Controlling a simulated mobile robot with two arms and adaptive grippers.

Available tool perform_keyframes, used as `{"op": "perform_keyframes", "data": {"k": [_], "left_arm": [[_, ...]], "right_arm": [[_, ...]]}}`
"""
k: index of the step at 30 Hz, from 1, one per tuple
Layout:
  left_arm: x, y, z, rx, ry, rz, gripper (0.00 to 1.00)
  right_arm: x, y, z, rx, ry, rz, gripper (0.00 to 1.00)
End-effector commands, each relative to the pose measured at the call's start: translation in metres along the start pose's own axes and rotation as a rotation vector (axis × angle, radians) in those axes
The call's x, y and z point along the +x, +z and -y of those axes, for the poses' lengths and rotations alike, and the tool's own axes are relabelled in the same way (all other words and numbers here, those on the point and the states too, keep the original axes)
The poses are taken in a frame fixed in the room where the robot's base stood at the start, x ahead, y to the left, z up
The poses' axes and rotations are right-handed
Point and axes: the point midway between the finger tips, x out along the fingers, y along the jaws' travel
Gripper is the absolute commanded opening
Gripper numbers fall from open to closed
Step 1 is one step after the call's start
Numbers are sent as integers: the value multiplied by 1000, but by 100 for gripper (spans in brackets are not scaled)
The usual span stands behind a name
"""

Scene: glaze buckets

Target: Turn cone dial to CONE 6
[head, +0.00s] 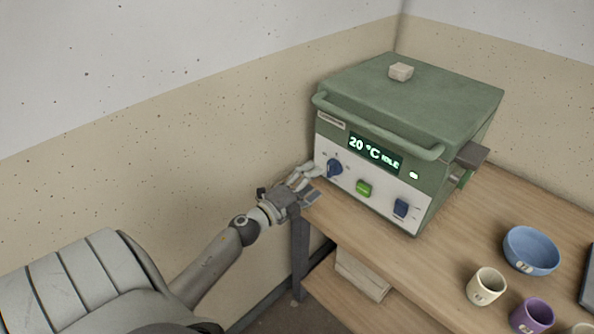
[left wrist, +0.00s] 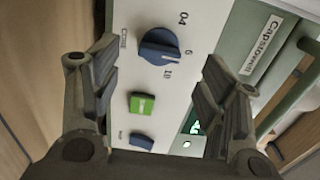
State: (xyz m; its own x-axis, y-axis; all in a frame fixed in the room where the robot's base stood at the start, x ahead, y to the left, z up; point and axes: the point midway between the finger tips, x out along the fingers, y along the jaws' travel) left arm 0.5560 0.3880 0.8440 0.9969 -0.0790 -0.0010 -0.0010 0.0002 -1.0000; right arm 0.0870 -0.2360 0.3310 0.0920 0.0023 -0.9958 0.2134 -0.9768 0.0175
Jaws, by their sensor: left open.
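The cone dial (head: 334,168) is a dark blue round knob on the white front panel of the green kiln (head: 420,95). In the left wrist view the dial (left wrist: 158,47) shows marks 04, 6 and 10 around it. Its pale pointer line lies toward the 6 and 10 side, seemingly between those two marks. My left gripper (head: 312,174) is just left of the dial, close to the panel. In the left wrist view its open fingers (left wrist: 154,68) stand on either side of the dial, with visible gaps to it. My right gripper is out of view.
A green button (head: 363,188) and a blue switch (head: 401,208) are on the same panel. The display (head: 375,152) reads 20 °C IDLE. A blue bowl (head: 531,250), cream cup (head: 486,286) and purple cup (head: 532,316) stand on the wooden table (head: 435,262).

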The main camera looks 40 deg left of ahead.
Motion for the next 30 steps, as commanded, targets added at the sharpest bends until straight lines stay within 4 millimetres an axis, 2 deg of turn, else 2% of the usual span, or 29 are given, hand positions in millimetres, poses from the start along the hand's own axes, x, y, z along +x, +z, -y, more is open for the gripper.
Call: {"op": "perform_keyframes", "data": {"k": [1,6,12,30], "left_arm": [[-12,0,-1,-2,2,0,68],[-40,-1,-1,-2,2,0,68],[-58,0,-1,-2,1,1,68],[-61,0,0,-1,0,0,68]], "right_arm": [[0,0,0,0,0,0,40],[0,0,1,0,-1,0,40],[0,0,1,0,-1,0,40],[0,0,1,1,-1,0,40]]}}
